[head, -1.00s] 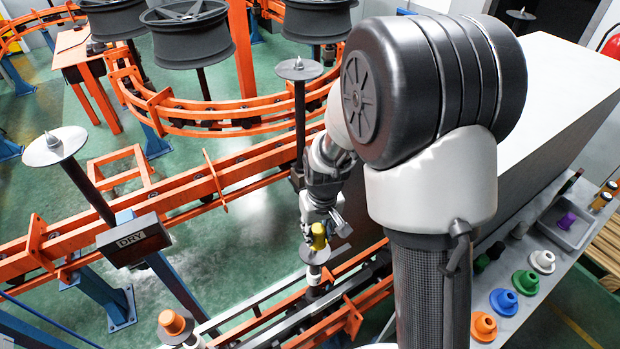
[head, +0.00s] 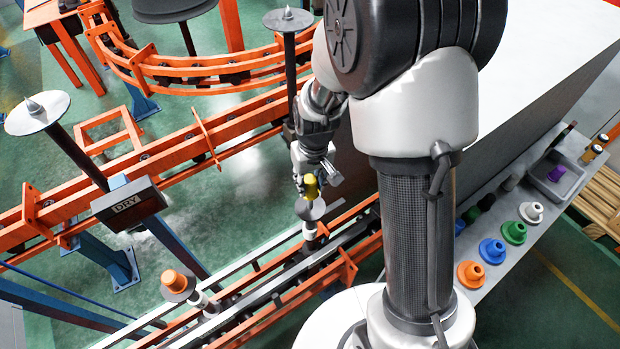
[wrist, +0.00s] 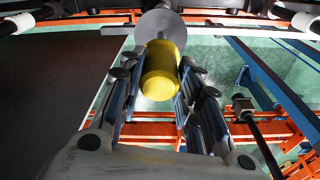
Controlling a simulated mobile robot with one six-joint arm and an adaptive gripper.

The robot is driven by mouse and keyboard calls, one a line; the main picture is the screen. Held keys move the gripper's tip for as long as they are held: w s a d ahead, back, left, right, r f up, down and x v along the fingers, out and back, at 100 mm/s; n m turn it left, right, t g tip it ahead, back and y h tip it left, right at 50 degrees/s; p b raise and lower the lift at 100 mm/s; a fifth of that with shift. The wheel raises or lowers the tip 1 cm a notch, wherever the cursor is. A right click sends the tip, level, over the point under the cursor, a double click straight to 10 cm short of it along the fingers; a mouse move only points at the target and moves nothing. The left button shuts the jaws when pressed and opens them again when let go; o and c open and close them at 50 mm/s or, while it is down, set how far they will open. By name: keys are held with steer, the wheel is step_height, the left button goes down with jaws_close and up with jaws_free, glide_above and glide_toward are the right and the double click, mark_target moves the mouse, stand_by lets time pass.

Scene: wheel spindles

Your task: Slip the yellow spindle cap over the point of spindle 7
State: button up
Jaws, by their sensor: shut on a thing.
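The yellow spindle cap (head: 312,187) is held in my gripper (head: 311,180). In the wrist view the yellow cap (wrist: 161,72) sits between the two fingers of my gripper (wrist: 160,82). A spindle with a round grey disc (head: 310,209) stands on the lower conveyor just below the cap; the disc (wrist: 160,24) also shows beyond the cap in the wrist view. The point of this spindle is hidden, and I cannot tell whether the cap touches it. No number shows on the spindle.
An orange cap (head: 178,281) sits on another spindle of the lower conveyor. Bare spindles (head: 38,110) (head: 288,18) stand along the orange rails behind. Blue (head: 492,250), orange (head: 471,273), green (head: 514,231) and white caps stand on the side shelf. A tray (head: 566,174) holds a purple cap.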

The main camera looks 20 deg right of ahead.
mark_target(310, 195)
steer(key=shift+f+b, duration=2)
steer(key=shift+f, duration=0.6)
steer(key=shift+f+b, duration=0.85)
steer(key=shift+f, duration=0.15)
steer(key=o, duration=1.1)
steer(key=shift+c, duration=0.2)
steer(key=shift+r, duration=0.15)
steer(key=r, duration=0.4)
steer(key=s+r, duration=0.1)
steer(key=r, duration=0.6)
steer(key=shift+s+d+r, duration=0.1)
steer(key=shift+s+r, duration=0.05)
steer(key=shift+r, duration=0.25)
